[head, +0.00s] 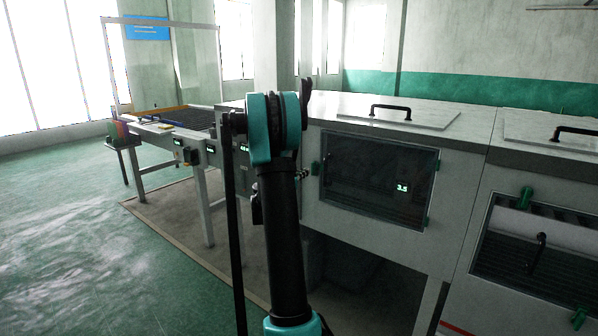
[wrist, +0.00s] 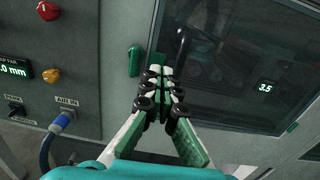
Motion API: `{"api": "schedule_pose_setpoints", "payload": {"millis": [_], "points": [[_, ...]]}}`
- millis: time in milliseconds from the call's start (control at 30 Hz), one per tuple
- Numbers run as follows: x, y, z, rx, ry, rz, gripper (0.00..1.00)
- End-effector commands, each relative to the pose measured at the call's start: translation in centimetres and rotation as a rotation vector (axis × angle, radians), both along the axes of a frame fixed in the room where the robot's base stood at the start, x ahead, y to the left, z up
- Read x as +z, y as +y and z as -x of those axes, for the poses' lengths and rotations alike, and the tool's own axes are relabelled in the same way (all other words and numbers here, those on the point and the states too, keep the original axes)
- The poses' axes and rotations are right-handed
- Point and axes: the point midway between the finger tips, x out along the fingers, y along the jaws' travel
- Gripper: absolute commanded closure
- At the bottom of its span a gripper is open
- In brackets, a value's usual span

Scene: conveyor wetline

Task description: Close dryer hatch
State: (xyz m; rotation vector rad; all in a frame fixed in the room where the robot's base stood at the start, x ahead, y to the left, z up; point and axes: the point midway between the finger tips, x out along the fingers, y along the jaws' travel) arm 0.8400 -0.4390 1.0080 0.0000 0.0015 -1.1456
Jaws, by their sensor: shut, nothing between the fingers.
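A dark glazed hatch (head: 375,172) with a lit 3.5 readout is set in the front of the grey machine. It lies flat or nearly flat against the front; I cannot tell whether a small gap is left. The hatch also fills the upper right of the wrist view (wrist: 235,85), with a black bar handle (wrist: 183,45) near its left edge. A green latch (wrist: 134,60) sits on the panel just left of it. My gripper (wrist: 161,76) is shut and empty in front of the hatch's left edge; contact cannot be told. In the head view my arm hides it.
A second glazed hatch (head: 535,250) with green latches is at the right. Lids with black handles (head: 390,111) lie on top. Left of my gripper are a red knob (wrist: 48,11), a yellow knob (wrist: 50,74) and a blue plug (wrist: 62,122). Green floor (head: 80,240) is clear at left.

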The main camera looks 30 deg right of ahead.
Motion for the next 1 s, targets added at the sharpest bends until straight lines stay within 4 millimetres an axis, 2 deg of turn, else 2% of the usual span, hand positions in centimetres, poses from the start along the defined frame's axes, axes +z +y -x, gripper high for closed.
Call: {"api": "schedule_pose_setpoints", "payload": {"millis": [300, 533, 700, 1000], "points": [[0.0, -5.8, -2.7, 0.000, -0.001, 0.000, 1.00], [0.0, -9.2, -4.3, 0.002, -0.001, 0.000, 1.00], [0.0, -10.4, -4.9, 0.002, -0.001, 0.000, 1.00], [0.0, -10.8, -5.1, 0.004, -0.001, 0.000, 1.00]]}}
